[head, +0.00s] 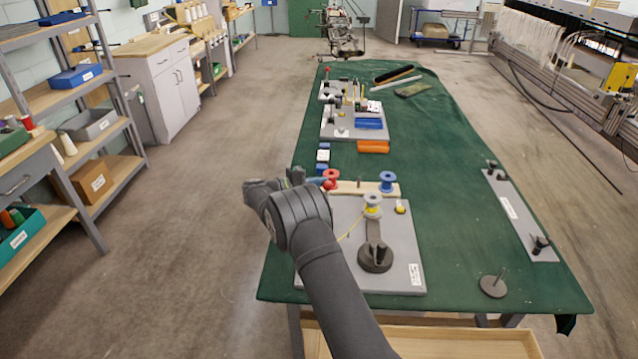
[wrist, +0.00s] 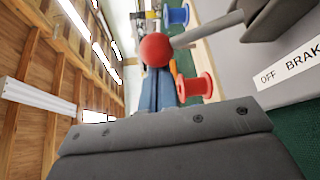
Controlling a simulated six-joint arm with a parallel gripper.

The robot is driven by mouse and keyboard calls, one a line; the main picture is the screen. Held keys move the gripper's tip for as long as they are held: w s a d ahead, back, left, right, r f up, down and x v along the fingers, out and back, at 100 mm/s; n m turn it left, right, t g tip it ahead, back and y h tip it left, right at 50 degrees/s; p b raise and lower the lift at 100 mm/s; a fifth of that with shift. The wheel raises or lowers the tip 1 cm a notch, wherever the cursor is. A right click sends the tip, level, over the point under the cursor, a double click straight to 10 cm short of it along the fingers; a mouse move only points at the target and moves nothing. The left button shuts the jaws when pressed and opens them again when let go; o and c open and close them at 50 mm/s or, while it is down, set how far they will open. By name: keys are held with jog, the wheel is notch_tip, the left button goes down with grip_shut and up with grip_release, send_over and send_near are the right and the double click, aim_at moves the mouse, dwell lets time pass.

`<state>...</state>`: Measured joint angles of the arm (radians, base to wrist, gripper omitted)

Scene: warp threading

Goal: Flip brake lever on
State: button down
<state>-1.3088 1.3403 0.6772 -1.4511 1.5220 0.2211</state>
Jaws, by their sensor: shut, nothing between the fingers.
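The brake lever's red ball knob (wrist: 156,50) is large in the wrist view, at the end of a grey rod that runs right into a dark housing (wrist: 280,18). A white label reading "OFF BRAK" (wrist: 290,64) lies beside it, cut off by the frame edge. My gripper (wrist: 158,76) is shut and empty, its blue fingers pointing at the knob. The tips look close to the knob; I cannot tell whether they touch. In the head view the knob (head: 330,184) shows just right of my gripper (head: 318,181).
A red spool (head: 331,174) and a blue spool (head: 388,180) stand on a wooden bar just behind the knob. A spool with yellow thread (head: 373,203) stands on the grey board (head: 405,262) right of my arm.

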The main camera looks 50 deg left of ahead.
jog(key=s+d+r+m+t, duration=0.1)
jog(key=s+d, duration=0.5)
jog(key=d, duration=0.1)
jog(key=shift+s+m, duration=0.4)
dwell(0.6)
jog(key=shift+s+f, duration=0.1)
jog(key=shift+f, duration=0.05)
dwell(0.4)
jog(key=s+a, duration=0.6)
jog(key=s, duration=0.1)
jog(key=shift+a+f, duration=0.15)
jog(key=shift+a, duration=0.05)
